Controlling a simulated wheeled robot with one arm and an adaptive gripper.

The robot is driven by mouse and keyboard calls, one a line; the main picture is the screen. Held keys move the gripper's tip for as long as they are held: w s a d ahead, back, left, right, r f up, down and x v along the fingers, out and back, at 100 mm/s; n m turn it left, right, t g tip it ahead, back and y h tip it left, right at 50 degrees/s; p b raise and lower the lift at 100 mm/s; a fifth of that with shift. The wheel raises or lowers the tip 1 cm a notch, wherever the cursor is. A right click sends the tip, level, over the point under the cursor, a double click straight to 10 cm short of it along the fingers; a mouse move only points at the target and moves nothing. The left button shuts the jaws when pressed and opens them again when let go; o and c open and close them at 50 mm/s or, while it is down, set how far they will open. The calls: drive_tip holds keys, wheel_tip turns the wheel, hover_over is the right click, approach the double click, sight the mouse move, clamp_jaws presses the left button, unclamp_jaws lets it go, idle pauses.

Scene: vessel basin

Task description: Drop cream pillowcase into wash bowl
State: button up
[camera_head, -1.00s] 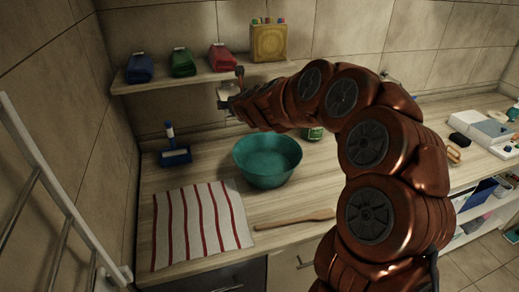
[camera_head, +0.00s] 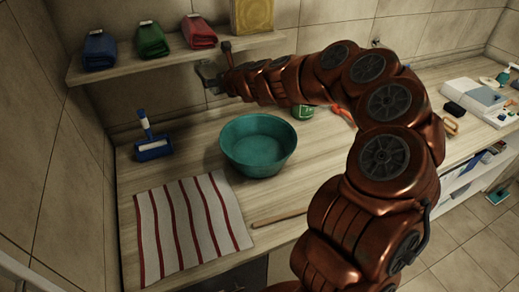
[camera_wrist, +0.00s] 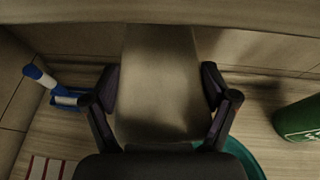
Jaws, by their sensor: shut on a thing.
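The cream pillowcase (camera_wrist: 160,85) fills the space between my gripper's (camera_wrist: 160,92) two fingers in the wrist view. My gripper is shut on it. In the head view my gripper (camera_head: 212,78) is small, in front of the shelf and above the back of the counter, and the pillowcase (camera_head: 208,71) shows only as a small pale patch. The teal wash bowl (camera_head: 258,144) stands upright on the counter, lower and a little right of my gripper in the picture. Part of its rim (camera_wrist: 243,155) shows at the bottom right of the wrist view.
A shelf (camera_head: 165,62) holds blue, green and red folded cloths and a yellow box (camera_head: 252,14). A blue-and-white brush (camera_head: 152,145), a striped towel (camera_head: 190,225), a wooden utensil (camera_head: 279,217) and a green can (camera_head: 303,112) surround the bowl.

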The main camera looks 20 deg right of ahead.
drive_tip(key=s+d+f+n+g+y+b, duration=0.2)
drive_tip(key=s+d+f+n+y+b, duration=0.15)
drive_tip(key=s+d, duration=0.35)
drive_tip(key=s+d+f+n+g+y+b, duration=0.2)
drive_tip(key=s+d+f+n+y, duration=0.25)
drive_tip(key=s, duration=0.55)
wheel_tip(320, 180, down, 7)
drive_tip(key=b, duration=0.5)
drive_tip(key=shift+d, duration=0.15)
drive_tip(key=shift+r, duration=0.15)
drive_tip(key=o, duration=1.2)
drive_tip(key=shift+c, duration=0.2)
drive_tip(key=v, duration=1.2)
